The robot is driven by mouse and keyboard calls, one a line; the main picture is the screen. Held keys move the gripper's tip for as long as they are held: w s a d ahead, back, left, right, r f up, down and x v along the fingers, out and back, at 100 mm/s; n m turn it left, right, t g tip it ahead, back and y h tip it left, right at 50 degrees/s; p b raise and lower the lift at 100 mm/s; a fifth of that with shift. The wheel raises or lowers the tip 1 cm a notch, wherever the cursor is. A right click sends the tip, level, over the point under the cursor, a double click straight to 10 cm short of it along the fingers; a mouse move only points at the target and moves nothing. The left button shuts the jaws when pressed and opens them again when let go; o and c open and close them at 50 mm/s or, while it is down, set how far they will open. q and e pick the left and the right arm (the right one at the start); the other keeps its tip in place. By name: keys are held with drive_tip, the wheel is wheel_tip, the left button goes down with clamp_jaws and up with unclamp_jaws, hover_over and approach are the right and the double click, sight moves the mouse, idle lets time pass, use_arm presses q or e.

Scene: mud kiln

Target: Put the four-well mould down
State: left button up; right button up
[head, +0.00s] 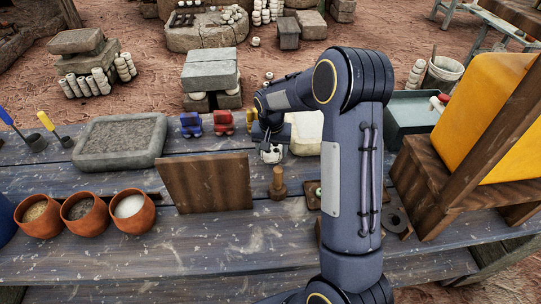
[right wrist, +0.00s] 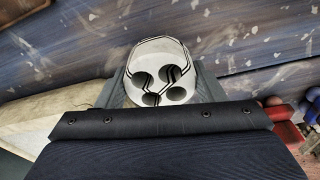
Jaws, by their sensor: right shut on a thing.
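The four-well mould (head: 271,154) is a small white round piece, partly hidden under my right gripper (head: 272,143) in the head view. In the right wrist view the mould (right wrist: 160,72) shows several round wells and dark lines across its top. My right gripper is shut on it. The wooden table's bare planks show beyond the mould; I cannot tell whether the mould touches them. My left gripper is in neither view.
A cream block (head: 307,132) lies just right of the mould. Blue (head: 191,125) and red (head: 223,122) toy trucks stand behind left. An upright wooden board (head: 207,184) and a wooden stamp (head: 278,186) stand in front. Clay bowls (head: 133,215) stand front left. Front planks are clear.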

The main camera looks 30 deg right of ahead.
sight(272, 156)
drive_tip(key=shift+f, duration=1.45)
drive_tip(key=shift+f, duration=0.15)
drive_tip(key=o, duration=1.2)
